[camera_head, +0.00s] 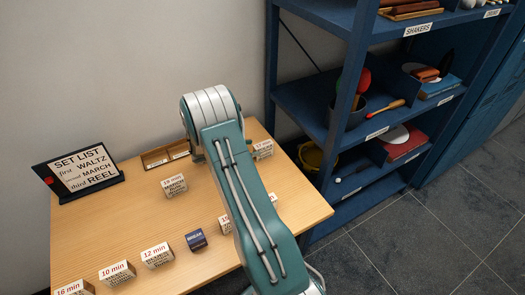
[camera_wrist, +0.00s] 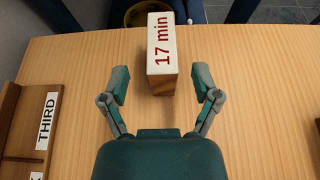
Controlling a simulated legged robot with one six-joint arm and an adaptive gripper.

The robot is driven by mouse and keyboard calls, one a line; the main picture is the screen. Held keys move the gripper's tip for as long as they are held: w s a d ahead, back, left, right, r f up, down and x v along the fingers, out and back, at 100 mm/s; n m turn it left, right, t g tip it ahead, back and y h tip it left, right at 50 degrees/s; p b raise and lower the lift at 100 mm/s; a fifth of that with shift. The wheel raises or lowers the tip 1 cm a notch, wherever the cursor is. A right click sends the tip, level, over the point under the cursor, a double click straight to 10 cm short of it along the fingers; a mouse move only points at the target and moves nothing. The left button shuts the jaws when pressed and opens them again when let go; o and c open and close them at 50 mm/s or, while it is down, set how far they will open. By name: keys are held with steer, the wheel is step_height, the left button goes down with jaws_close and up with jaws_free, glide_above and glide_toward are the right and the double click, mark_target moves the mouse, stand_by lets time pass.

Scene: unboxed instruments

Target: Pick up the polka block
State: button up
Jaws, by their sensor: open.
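The wrist view shows a white-topped wooden block marked "17 min" (camera_wrist: 161,45) on the table. My gripper (camera_wrist: 161,76) is open, with one finger on each side of the block's near end and a gap on both sides. No word "polka" is legible on this block from here. In the head view, a block (camera_head: 264,149) stands just right of my arm's far end, and several similar blocks with minute labels stand on the table, among them one near the middle (camera_head: 175,186). Their lower lettering is too small to read. My gripper is hidden behind my arm there.
A wooden tray (camera_head: 155,157) with slots lies at the table's back; its "THIRD" label (camera_wrist: 47,118) shows at left in the wrist view. A set list sign (camera_head: 78,172) stands at the left. A small dark block (camera_head: 196,239) sits near the front. Blue shelves (camera_head: 345,40) stand at right.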

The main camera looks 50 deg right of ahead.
mark_target(264, 148)
steer(key=x, duration=0.5)
steer(key=shift+s+f, duration=0.1)
steer(key=shift+f, duration=0.25)
jaws_close()
